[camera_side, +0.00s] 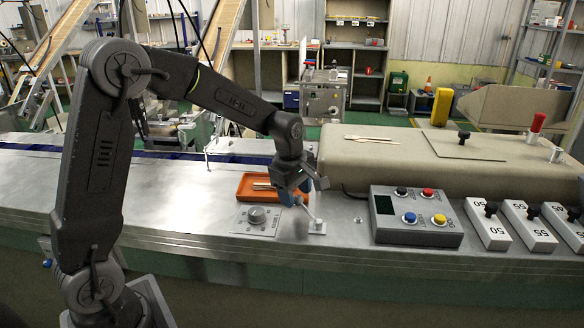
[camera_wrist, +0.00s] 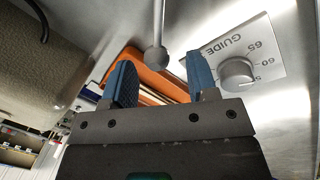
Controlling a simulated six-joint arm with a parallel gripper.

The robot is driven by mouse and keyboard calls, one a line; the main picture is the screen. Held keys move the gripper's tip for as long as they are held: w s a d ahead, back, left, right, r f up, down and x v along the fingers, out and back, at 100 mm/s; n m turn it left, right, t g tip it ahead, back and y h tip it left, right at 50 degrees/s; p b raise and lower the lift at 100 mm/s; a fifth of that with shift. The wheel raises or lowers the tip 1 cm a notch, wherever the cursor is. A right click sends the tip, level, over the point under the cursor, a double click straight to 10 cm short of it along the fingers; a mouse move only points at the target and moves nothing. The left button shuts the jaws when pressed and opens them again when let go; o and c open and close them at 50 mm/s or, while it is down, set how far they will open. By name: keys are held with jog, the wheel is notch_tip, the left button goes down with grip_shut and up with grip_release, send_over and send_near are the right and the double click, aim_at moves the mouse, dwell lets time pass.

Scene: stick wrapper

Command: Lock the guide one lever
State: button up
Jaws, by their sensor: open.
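A metal lever (camera_side: 311,217) with a round knob rises at a tilt from a small plate on the steel counter, beside the GUIDE dial panel (camera_side: 257,218). In the wrist view its rod and ball knob (camera_wrist: 156,58) point down from the top edge, and the dial panel (camera_wrist: 238,62) is at right. My gripper (camera_side: 305,190) is just above the lever, its blue fingers apart and empty. In the wrist view the knob appears between and just past the fingertips of my gripper (camera_wrist: 160,70); I cannot tell whether they touch.
An orange tray (camera_side: 243,193) with light sticks lies just behind the gripper. A control box (camera_side: 416,218) with coloured buttons stands to the right. Numbered blocks with black knobs (camera_side: 488,226) are farther right. A beige housing (camera_side: 375,160) is behind. The counter left of the dial is clear.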

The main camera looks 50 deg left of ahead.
notch_tip(320, 180, up, 12)
jog(key=s, duration=0.2)
jog(key=shift+d+f, duration=0.15)
jog(key=s+d+m+t, duration=0.2)
jog(key=s+d+m, duration=0.1)
jog(key=s+m, duration=0.7)
jog(key=s+d+m+t, duration=0.1)
jog(key=s+d+m, duration=0.3)
jog(key=s+m, duration=0.6)
jog(key=shift+s+d+f+t, duration=0.3)
jog(key=shift+s+f+t, duration=0.15)
jog(key=shift+s, duration=0.15)
